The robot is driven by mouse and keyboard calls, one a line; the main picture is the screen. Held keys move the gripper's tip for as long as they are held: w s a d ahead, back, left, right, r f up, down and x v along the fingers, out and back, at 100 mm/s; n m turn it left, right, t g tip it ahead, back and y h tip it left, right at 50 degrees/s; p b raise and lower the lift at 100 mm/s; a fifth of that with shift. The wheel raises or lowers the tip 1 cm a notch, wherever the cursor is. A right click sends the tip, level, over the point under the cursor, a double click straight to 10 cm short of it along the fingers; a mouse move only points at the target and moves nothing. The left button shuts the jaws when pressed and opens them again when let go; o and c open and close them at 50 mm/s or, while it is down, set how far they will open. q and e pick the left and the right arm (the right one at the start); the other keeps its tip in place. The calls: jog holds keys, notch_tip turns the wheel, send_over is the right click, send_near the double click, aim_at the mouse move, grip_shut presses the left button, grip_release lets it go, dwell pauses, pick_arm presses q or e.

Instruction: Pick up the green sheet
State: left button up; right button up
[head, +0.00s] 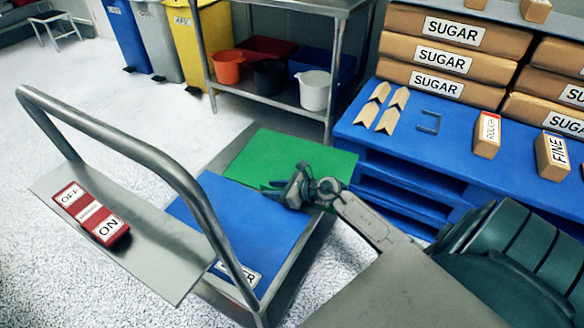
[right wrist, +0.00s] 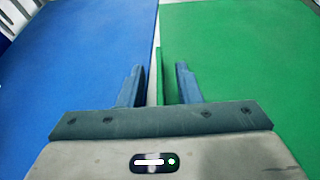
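The green sheet (head: 270,152) lies flat on a metal-framed cart, beyond a blue sheet (head: 240,215). My right gripper (head: 276,190) is at the near edge of the green sheet, by the border between the two sheets. In the right wrist view, the green sheet (right wrist: 245,55) fills the right side and the blue sheet (right wrist: 75,60) fills the left. The right gripper's two fingers (right wrist: 159,85) are apart, one on each side of the green sheet's edge. Whether they touch it I cannot tell. My left gripper is not in view.
A metal rail (head: 130,150) arches over the cart's left side, beside a panel with a red OFF/ON switch (head: 92,214). A blue pallet (head: 440,150) with sugar bags (head: 440,55) stands at right. A metal rack (head: 275,90) with buckets is behind.

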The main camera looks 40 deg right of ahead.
grip_shut()
